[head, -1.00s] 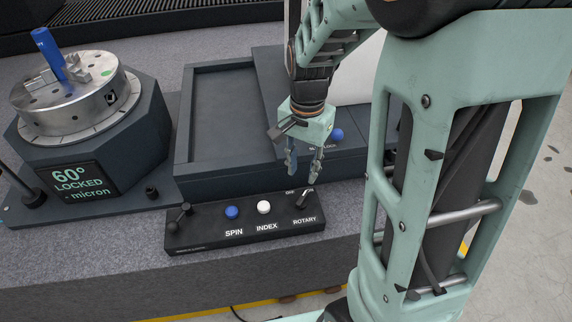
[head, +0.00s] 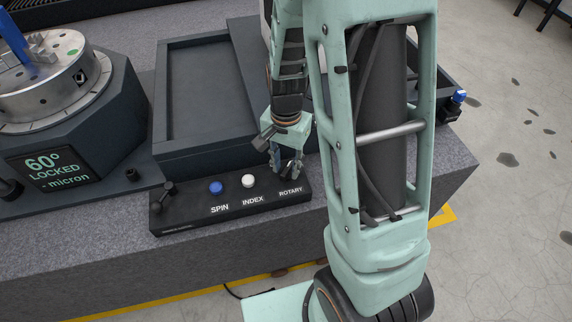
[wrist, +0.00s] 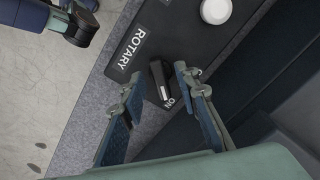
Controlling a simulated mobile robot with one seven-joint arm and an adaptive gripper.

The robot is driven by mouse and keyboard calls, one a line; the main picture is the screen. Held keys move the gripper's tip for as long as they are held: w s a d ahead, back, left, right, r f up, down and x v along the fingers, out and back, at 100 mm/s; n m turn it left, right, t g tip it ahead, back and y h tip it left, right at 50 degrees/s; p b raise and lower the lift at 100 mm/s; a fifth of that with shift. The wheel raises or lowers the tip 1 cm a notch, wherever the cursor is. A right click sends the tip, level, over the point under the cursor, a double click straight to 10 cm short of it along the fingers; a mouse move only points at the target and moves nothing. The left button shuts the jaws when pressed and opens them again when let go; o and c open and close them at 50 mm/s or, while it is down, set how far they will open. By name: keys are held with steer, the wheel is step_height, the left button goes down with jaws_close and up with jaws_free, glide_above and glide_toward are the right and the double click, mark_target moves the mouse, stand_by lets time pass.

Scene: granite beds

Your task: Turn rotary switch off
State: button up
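The rotary switch (wrist: 160,82) is a black knob with a white pointer line, on the dark control panel (head: 180,221) by the word ROTARY. In the wrist view its line points toward the ON mark. My gripper (head: 286,172) is down at the ROTARY end of the panel and hides the knob in the head view. In the wrist view my gripper's fingers (wrist: 158,84) are apart, one on each side of the knob, with gaps visible; I cannot tell how deep the tips are.
A blue SPIN button (head: 216,187) and a white INDEX button (head: 249,180) sit left of the gripper. A small black lever (head: 168,190) is at the panel's left end. A rotary table's display (head: 50,170) reads 60° LOCKED. A raised tray (head: 160,100) stands behind.

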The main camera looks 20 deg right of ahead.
steer(key=shift+c, duration=0.4)
jaws_close()
steer(key=shift+n, duration=0.3)
steer(key=n+b, duration=0.1)
steer(key=n, duration=1)
steer(key=shift+n, duration=0.3)
steer(key=shift+o, duration=0.4)
jaws_free()
